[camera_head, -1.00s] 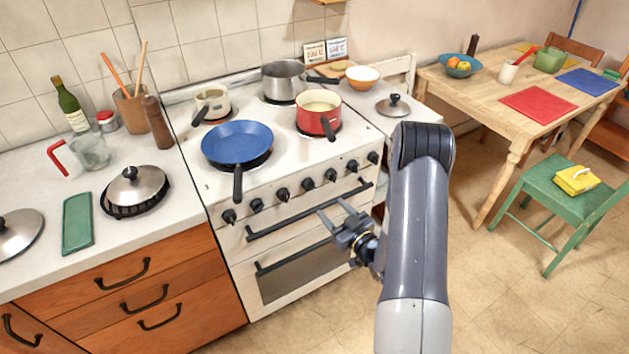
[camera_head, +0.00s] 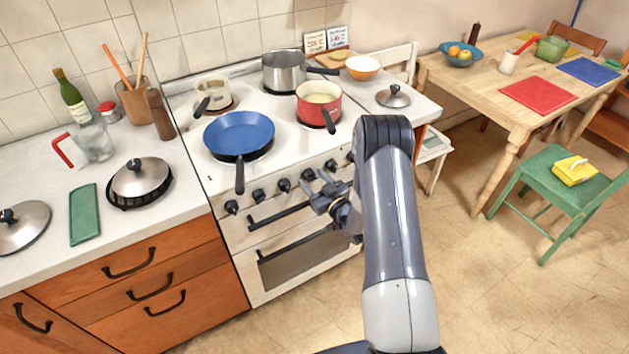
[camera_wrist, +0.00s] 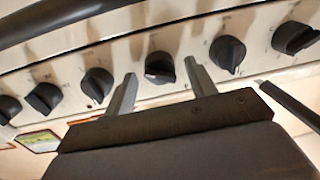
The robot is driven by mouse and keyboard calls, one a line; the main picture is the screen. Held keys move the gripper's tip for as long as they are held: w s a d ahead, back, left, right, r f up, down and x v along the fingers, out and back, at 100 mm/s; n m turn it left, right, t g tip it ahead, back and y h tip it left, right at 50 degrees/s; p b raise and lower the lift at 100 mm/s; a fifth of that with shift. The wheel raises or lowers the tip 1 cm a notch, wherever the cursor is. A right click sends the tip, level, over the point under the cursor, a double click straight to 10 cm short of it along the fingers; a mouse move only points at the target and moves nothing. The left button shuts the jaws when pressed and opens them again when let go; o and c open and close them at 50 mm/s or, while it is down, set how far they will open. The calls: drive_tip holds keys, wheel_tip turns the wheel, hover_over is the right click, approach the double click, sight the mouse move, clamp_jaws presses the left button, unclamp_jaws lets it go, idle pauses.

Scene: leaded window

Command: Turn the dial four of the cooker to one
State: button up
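The white cooker (camera_head: 222,222) has a row of black dials on its front panel. The fourth dial from the left (camera_head: 308,175) shows just beyond my gripper (camera_head: 317,186). In the wrist view a black dial (camera_wrist: 160,68) lies between the two fingertips of my gripper (camera_wrist: 162,86), and it appears to be that same dial. A reddish mark shows on its edge. The fingers are open, one on each side, with visible gaps to the dial. The scale marks around the dials are too blurred to read. My arm hides part of the cooker's right side.
Neighbouring dials (camera_wrist: 228,54) sit close on both sides. The dark oven handle (camera_wrist: 60,18) runs beside the dial row. A blue pan (camera_head: 239,133) stands on the hob, its handle overhanging the front edge. A red pot (camera_head: 318,103) stands to its right.

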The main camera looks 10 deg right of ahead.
drive_tip(key=c, duration=0.9)
drive_tip(key=shift+f+n+b, duration=0.15)
drive_tip(key=shift+n+b, duration=0.15)
drive_tip(key=shift+b, duration=0.45)
drive_tip(key=n+b, duration=0.1)
drive_tip(key=b, duration=0.3)
drive_tip(key=shift+f+n, duration=0.15)
drive_tip(key=shift+n, duration=0.25)
drive_tip(key=n+b, duration=0.3)
drive_tip(key=b, duration=0.3)
drive_tip(key=shift+b, duration=0.35)
drive_tip(key=n+b, duration=0.4)
drive_tip(key=b, duration=0.4)
drive_tip(key=shift+h, duration=0.4)
drive_tip(key=n+b, duration=0.2)
drive_tip(key=b, duration=0.1)
drive_tip(key=shift+r, duration=0.45)
